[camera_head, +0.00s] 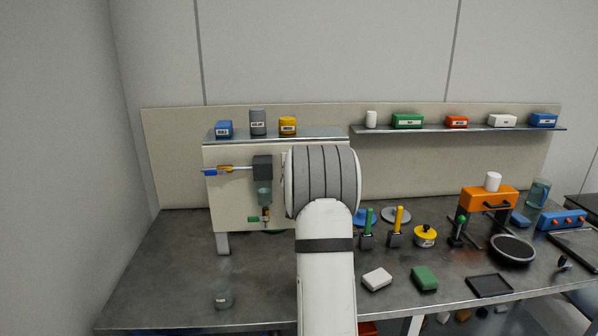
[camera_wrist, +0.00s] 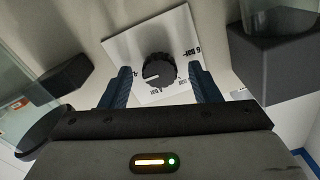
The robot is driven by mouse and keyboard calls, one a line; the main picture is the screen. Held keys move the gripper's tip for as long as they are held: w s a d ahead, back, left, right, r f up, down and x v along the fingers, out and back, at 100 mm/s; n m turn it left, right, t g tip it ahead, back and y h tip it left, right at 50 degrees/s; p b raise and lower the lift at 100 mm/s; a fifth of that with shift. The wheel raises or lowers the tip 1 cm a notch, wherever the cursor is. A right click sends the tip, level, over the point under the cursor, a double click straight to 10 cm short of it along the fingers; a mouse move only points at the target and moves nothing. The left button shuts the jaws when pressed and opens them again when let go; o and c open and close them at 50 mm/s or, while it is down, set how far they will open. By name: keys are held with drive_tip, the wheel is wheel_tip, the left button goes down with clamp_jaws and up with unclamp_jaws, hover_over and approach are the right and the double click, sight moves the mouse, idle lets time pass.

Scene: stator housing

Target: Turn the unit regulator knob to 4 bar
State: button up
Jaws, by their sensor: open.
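The black round regulator knob (camera_wrist: 158,68) sits on a white dial plate (camera_wrist: 120,42) in the wrist view. A pale mark shows on its lower left face. Printed bar labels surround it; one at the upper right seems to read 6 BAR, the others are too small or partly covered to read surely. My gripper (camera_wrist: 160,84) is open, with one blue finger on each side of the knob and gaps between. Contact is not visible. In the head view the grey panel unit (camera_head: 231,206) stands on the bench; my arm covers its right part, and the knob and gripper are hidden.
A dark block (camera_wrist: 281,60) lies close right of my fingers in the wrist view, and another dark block (camera_wrist: 66,75) lies to the left. In the head view a dark valve block (camera_head: 263,167) with piping is on the panel.

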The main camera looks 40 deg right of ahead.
drive_tip(key=shift+c, duration=0.4)
drive_tip(key=c, duration=0.9)
drive_tip(key=shift+f+b, duration=0.2)
drive_tip(key=shift+b, duration=0.65)
drive_tip(key=n+b, duration=1.1)
drive_tip(key=b, duration=0.7)
drive_tip(key=shift+n+b, duration=0.3)
drive_tip(key=shift+b, duration=0.1)
drive_tip(key=shift+r, duration=0.15)
